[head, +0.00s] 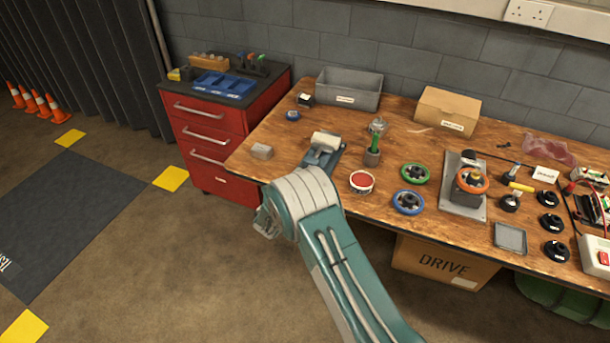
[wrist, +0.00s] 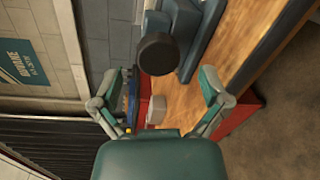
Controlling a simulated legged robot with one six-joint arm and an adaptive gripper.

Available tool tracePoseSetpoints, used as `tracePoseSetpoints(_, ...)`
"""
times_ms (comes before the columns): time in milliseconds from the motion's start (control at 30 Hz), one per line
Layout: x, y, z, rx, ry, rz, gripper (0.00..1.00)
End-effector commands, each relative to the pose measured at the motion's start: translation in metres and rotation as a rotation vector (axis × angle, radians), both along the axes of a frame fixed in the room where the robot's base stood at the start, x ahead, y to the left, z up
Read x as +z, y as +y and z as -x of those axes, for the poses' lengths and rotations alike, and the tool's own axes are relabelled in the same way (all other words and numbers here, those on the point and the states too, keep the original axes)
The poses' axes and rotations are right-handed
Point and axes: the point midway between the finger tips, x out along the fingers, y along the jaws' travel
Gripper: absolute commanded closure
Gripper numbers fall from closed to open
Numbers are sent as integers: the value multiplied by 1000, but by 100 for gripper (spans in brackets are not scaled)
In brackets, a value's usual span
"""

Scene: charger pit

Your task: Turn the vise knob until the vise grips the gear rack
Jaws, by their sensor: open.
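The vise (head: 321,158) is a small blue-grey body near the table's front edge in the head view. A pale piece (head: 326,140) lies across its top; I cannot tell whether this is the gear rack. In the wrist view the vise body (wrist: 203,35) is at the top, with a round dark knob (wrist: 158,53) facing the camera. My gripper (wrist: 160,80) is open and empty, its fingers spread wide. The knob appears just beyond the fingertips and apart from them.
A small grey block (head: 261,151) lies left of the vise. A grey bin (head: 348,90) is behind. A red drawer cabinet (head: 215,150) adjoins the table (head: 300,170) at left.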

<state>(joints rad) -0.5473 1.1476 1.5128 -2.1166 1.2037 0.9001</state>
Motion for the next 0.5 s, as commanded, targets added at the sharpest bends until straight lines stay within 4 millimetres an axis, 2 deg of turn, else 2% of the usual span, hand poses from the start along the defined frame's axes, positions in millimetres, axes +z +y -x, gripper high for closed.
tracePoseSetpoints(100,3,11,25,4,1,1,4)
tracePoseSetpoints(300,5,25,59,3,2,0,4)
tracePoseSetpoints(500,6,29,74,0,1,-1,4)
